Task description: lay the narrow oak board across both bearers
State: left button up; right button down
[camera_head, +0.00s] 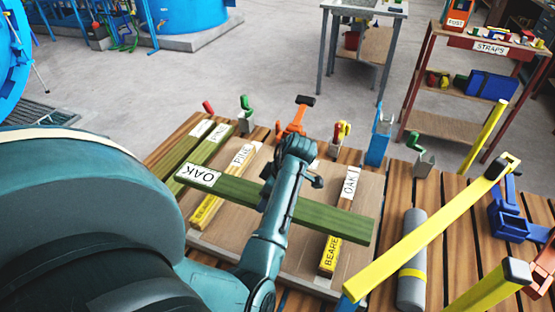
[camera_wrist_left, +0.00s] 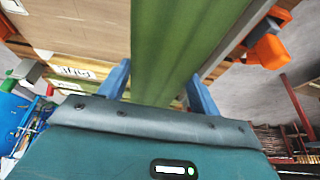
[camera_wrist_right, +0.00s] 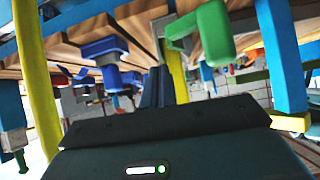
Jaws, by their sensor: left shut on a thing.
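The green board labelled OAK (camera_head: 335,219) spans over the left bearer (camera_head: 206,212) and the right bearer (camera_head: 330,256), which have yellow near ends. I cannot tell whether it touches them. My left gripper (camera_wrist_left: 160,82) is shut on this oak board, with one blue finger on each side of it in the left wrist view. In the head view my left arm hides the board's middle and the fingertips. My right gripper (camera_wrist_right: 156,88) is shut and empty in the right wrist view, below the slatted bench; I do not make it out in the head view.
Two green boards labelled PINE (camera_head: 190,148) lie at the left. A grey cylinder (camera_head: 411,262) lies at the right of the wooden base board (camera_head: 290,262). Yellow bars (camera_head: 430,232) and several clamps, including an orange one (camera_head: 297,118), surround the work area.

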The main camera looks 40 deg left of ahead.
pick_arm(q)
jog(key=f, duration=0.2)
jog(key=shift+w+f, duration=0.35)
jog(key=shift+w, duration=0.05)
notch_tip(320, 180, down, 4)
jog(key=shift+r, duration=0.2)
jog(key=shift+f, duration=0.4)
pick_arm(e)
jog(key=shift+w+a+f, duration=0.1)
jog(key=shift+w+a, duration=0.1)
jog(key=shift+w, duration=0.1)
